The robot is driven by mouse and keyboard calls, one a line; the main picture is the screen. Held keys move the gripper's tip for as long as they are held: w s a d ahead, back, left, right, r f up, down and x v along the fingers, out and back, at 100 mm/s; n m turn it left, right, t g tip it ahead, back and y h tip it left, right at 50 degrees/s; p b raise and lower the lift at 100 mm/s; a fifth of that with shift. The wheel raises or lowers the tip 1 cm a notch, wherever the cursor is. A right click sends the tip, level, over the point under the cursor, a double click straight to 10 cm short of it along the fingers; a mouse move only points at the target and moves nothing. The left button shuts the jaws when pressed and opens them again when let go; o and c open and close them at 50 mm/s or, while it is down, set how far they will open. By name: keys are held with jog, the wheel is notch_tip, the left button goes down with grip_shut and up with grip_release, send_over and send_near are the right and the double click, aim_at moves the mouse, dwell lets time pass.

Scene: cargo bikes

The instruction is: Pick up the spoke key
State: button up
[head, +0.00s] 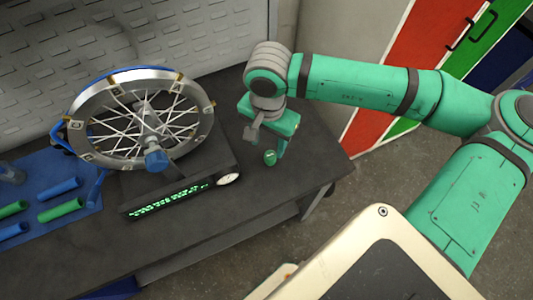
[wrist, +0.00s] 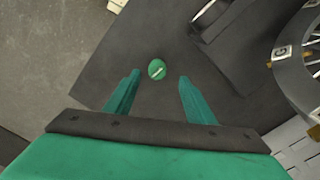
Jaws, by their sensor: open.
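The spoke key (wrist: 157,69) is a small green round piece with a pale bar across its top in the wrist view. It lies on the dark bench top (wrist: 110,75), and in the head view it shows as a small green piece (head: 270,157) near the right end of the bench. My gripper (wrist: 157,82) is open, with its two green fingers apart and nothing between them. In the wrist view the key sits just beyond the fingertips, roughly centred between them. In the head view the gripper (head: 265,141) is close above the key.
A spoked wheel (head: 170,84) stands in a truing stand with a lit green display (head: 170,200) left of the key. A blue mat (head: 78,222) with blue and green cylinders lies farther left. A perforated wall panel (head: 95,40) rises behind. Bench around the key is clear.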

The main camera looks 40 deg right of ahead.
aim_at(270, 155)
jog(key=f, duration=0.2)
jog(key=s+f, duration=0.1)
jog(key=shift+d, duration=0.25)
jog(key=shift+w+f, duration=0.15)
jog(key=shift+f, duration=1.05)
jog(key=shift+w+f, duration=0.15)
jog(key=shift+f, duration=1.05)
jog(key=shift+c, duration=0.4)
jog(key=c, duration=1.1)
jog(key=shift+r, duration=0.15)
